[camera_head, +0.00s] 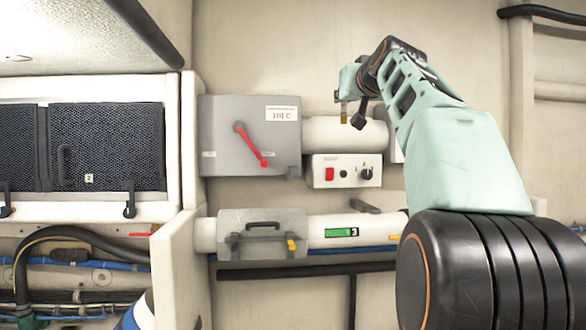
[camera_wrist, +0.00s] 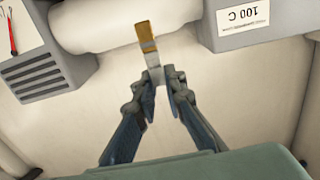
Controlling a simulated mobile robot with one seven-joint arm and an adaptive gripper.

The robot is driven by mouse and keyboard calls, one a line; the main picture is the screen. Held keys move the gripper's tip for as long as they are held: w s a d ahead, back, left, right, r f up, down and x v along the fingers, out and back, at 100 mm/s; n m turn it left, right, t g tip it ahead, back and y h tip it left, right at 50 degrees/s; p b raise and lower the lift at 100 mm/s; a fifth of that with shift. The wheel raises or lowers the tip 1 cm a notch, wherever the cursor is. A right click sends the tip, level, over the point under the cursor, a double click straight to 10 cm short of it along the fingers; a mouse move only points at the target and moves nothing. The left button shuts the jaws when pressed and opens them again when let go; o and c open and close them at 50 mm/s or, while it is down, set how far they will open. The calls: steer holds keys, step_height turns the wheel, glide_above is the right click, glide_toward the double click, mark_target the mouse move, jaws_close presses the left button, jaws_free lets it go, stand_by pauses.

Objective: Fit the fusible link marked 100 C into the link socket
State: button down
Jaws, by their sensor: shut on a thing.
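My gripper (camera_wrist: 163,82) is shut on a small flat piece, likely the fusible link (camera_wrist: 147,42), with a silvery shank between the fingertips and an amber-gold end pointing away. Any marking on the piece cannot be read. In the head view my gripper (camera_head: 346,99) hangs in front of the white cylinder (camera_head: 322,131), with the link's amber end (camera_head: 343,119) pointing down. A label reading 100 C (camera_wrist: 244,17) shows upside down on a grey housing in the wrist view. I cannot make out the link socket for certain.
A grey box (camera_head: 222,130) with a red lever (camera_head: 252,146) stands left of the cylinder. A control box (camera_head: 343,171) with a red switch and a knob sits below it. A white pipe (camera_head: 330,225) with a green label runs lower. The wall above the cylinder is bare.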

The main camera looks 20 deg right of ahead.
mark_target(293, 149)
steer(key=w+a+f+p, duration=0.1)
steer(key=w+a+f, duration=0.3)
steer(key=w+a+f+p, duration=0.2)
steer(key=w+a+f, duration=0.2)
steer(key=w, duration=0.1)
steer(key=shift+a+f, duration=0.15)
steer(key=shift+a, duration=0.15)
steer(key=shift+w+a+f, duration=0.3)
steer(key=shift+w+f, duration=0.15)
steer(key=shift+f, duration=0.25)
steer(key=shift+d+f, duration=0.1)
steer(key=shift+f, duration=1.45)
steer(key=c, duration=2)
jaws_free()
